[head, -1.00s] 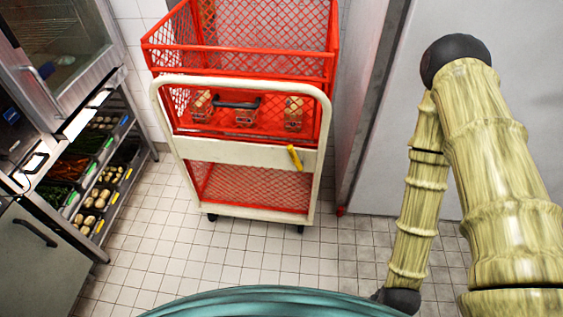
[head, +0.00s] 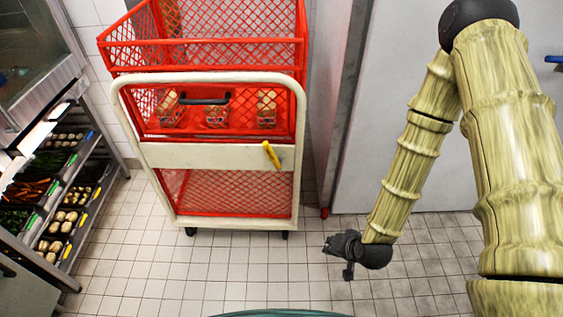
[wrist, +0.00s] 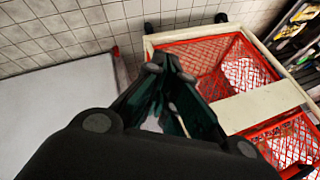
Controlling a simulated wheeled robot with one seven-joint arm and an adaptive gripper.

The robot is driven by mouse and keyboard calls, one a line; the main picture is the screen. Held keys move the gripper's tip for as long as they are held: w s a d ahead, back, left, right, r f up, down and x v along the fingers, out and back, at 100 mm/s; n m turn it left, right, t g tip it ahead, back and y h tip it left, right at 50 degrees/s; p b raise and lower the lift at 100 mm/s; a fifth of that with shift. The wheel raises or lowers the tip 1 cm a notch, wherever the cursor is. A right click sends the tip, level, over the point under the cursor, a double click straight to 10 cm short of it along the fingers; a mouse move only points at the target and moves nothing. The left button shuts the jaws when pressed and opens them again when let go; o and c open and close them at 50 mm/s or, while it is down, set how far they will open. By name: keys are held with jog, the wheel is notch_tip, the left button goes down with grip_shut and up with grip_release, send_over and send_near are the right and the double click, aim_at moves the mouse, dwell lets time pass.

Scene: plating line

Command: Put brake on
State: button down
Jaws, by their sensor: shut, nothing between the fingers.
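A red mesh trolley (head: 222,193) with a cream frame stands on the tiled floor, left of centre in the head view. A yellow brake lever (head: 271,155) sits on the right part of its cream crossbar (head: 205,156) and tilts down to the right. My gripper (head: 338,243) is low at the right of the trolley, apart from it and empty. In the wrist view my gripper (wrist: 166,62) has its fingertips together, with the trolley's red mesh (wrist: 195,52) behind and to the right. The lever is not clear in the wrist view.
Jars (head: 266,108) stand in the trolley's middle basket, behind a dark handle (head: 205,99). A rack with vegetable trays (head: 65,222) stands at the left. A grey wall panel (head: 400,60) is at the right. The tiled floor in front is clear.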

aim_at(272, 153)
jog(key=w+a+r+m+t+y+b, duration=0.2)
jog(key=w+a+r+t+b, duration=0.1)
jog(key=w+r, duration=0.4)
jog(key=w+a+r+m+t+y+b, duration=0.2)
jog(key=w+r+b, duration=0.5)
jog(key=w, duration=0.7)
jog(key=a+t, duration=0.1)
jog(key=t, duration=0.1)
jog(key=shift+r+t+y, duration=0.2)
jog(key=shift+t+y, duration=0.1)
jog(key=shift+t, duration=0.1)
jog(key=shift+a, duration=0.15)
jog(key=shift+s+a+f+x, duration=0.15)
jog(key=shift+s+a+x, duration=0.2)
jog(key=shift+x, duration=1.75)
jog(key=shift+s+a+f+x, duration=0.15)
jog(key=shift+a+x, duration=0.3)
jog(key=shift+x, duration=1.65)
jog(key=shift+s+a+f+x, duration=0.2)
jog(key=shift+s+a+x, duration=0.15)
jog(key=shift+x, duration=1.8)
jog(key=shift+r+p, duration=0.2)
jog(key=shift+p, duration=0.25)
